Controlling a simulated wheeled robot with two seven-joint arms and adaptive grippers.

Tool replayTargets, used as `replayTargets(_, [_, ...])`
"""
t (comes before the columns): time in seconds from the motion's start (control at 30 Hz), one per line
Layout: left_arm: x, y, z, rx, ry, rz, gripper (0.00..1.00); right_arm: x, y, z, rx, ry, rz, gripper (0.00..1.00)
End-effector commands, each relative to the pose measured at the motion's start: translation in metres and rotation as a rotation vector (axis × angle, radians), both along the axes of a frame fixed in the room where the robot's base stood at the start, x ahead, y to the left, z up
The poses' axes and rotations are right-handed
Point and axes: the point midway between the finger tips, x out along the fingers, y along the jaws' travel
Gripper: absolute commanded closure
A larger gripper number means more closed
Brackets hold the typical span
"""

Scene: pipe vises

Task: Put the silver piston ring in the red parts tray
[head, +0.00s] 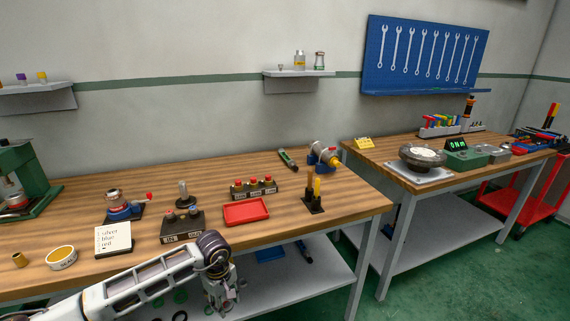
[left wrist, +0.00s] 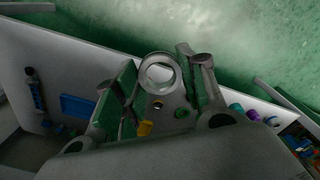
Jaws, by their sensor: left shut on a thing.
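The silver piston ring (left wrist: 143,75) shows in the left wrist view as a pale grey ring between the fingertips of my left gripper (left wrist: 164,76). The fingers are shut on it from both sides. In the head view my left gripper (head: 226,292) hangs in front of the workbench's front edge, below the level of its top. The ring is too small there to make out clearly. The red parts tray (head: 246,212) lies on the wooden benchtop, up and to the right of the gripper, and looks empty. My right gripper is not in view.
A black block with knobs (head: 182,224) stands left of the tray. A rack with red-topped items (head: 254,188) stands behind it. A tool stand (head: 314,204) is to its right. A white sign (head: 113,240) stands near the bench's front. The lower shelf (head: 325,278) holds loose items.

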Motion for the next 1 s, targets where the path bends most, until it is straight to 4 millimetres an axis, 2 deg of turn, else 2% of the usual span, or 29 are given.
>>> replayTargets(0.03, [-0.001, 0.002, 0.009, 0.001, -0.001, -0.034, 0.83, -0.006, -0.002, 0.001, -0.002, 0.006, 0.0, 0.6])
replayTargets(0.57, [-0.011, 0.016, 0.061, 0.006, 0.002, -0.416, 0.83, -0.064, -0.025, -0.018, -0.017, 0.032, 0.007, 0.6])
replayTargets(1.0, [-0.021, 0.028, 0.105, 0.009, 0.007, -0.732, 0.83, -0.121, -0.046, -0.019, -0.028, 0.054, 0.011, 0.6])
